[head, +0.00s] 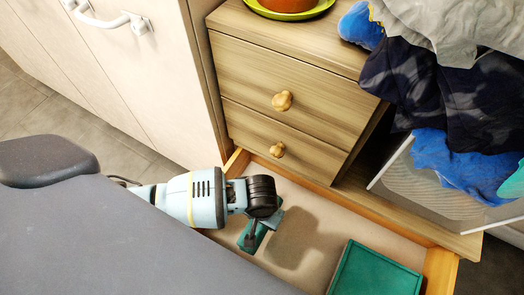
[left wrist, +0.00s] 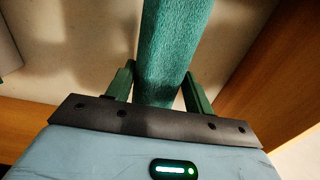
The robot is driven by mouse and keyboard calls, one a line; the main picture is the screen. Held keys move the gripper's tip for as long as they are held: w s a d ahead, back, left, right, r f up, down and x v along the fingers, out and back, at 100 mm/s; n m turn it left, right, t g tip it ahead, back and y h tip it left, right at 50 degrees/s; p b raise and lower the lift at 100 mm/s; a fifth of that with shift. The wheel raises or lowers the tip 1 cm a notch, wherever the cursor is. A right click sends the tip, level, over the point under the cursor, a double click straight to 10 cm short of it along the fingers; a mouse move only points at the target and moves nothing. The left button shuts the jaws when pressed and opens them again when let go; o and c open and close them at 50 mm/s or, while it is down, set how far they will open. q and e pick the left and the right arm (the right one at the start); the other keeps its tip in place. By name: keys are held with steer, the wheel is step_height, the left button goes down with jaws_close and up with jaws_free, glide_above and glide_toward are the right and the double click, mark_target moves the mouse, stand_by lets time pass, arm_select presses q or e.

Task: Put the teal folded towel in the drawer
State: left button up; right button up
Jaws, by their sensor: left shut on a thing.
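The teal folded towel (left wrist: 170,45) is between the two green fingers of my left gripper (left wrist: 157,75) in the left wrist view, and the gripper is shut on it. In the head view my left gripper (head: 260,232) is over the left part of the open drawer (head: 318,205), its fingers pointing down. Only a little teal shows there, and the towel is mostly hidden by the wrist. A shadow lies on the drawer floor beside it. I cannot tell whether the towel touches the floor. My right gripper is not in view.
A flat green rimmed thing (head: 375,272) lies in the drawer at right. The wooden cabinet (head: 290,75) with two round knobs stands behind. A heap of clothes (head: 430,90) sits over a basket (head: 430,185) at right. The drawer floor between is clear.

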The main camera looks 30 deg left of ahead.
arm_select(q)
step_height(320, 180, down, 5)
steer(key=b, duration=0.2)
steer(key=shift+b, duration=0.4)
steer(key=shift+r, duration=0.1)
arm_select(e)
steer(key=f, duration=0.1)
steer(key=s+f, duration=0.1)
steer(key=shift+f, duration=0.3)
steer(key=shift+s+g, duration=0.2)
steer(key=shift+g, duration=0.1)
arm_select(q)
steer(key=o, duration=1.1)
steer(key=shift+c, duration=0.2)
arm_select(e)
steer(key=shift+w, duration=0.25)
